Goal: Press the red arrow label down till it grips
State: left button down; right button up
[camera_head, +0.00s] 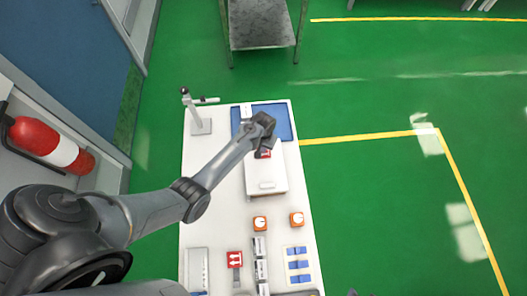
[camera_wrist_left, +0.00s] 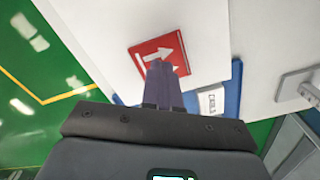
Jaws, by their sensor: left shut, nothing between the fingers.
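The red arrow label (camera_head: 265,154) lies on the top of a white box (camera_head: 268,180) near the far end of the white table. In the left wrist view the label (camera_wrist_left: 166,48) shows white arrows, and it lies near the edge of the box top. My left gripper (camera_head: 264,146) is over the label's far part. In the left wrist view its shut fingertips (camera_wrist_left: 159,68) overlap the label's near edge and hide a little of it. Nothing is between the fingers. I cannot tell whether they touch the label or whether it lies fully flat.
The white table (camera_head: 212,225) also carries a blue tray (camera_head: 284,124), a grey stand (camera_head: 201,126), two orange-and-white blocks (camera_head: 260,223), another red arrow label (camera_head: 234,258) and several blue pieces (camera_head: 298,265). A fire extinguisher (camera_head: 50,143) is at the left. Green floor lies right of the table.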

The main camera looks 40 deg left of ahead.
pick_arm(q)
jog(key=shift+f+b, duration=0.4)
jog(key=shift+f, duration=0.2)
dwell(0.6)
dwell(0.5)
jog(key=shift+r, duration=0.1)
jog(key=shift+r+p, duration=0.15)
jog(key=shift+p, duration=0.15)
notch_tip(320, 180, up, 7)
jog(key=p, duration=0.7)
jog(key=shift+f, duration=0.2)
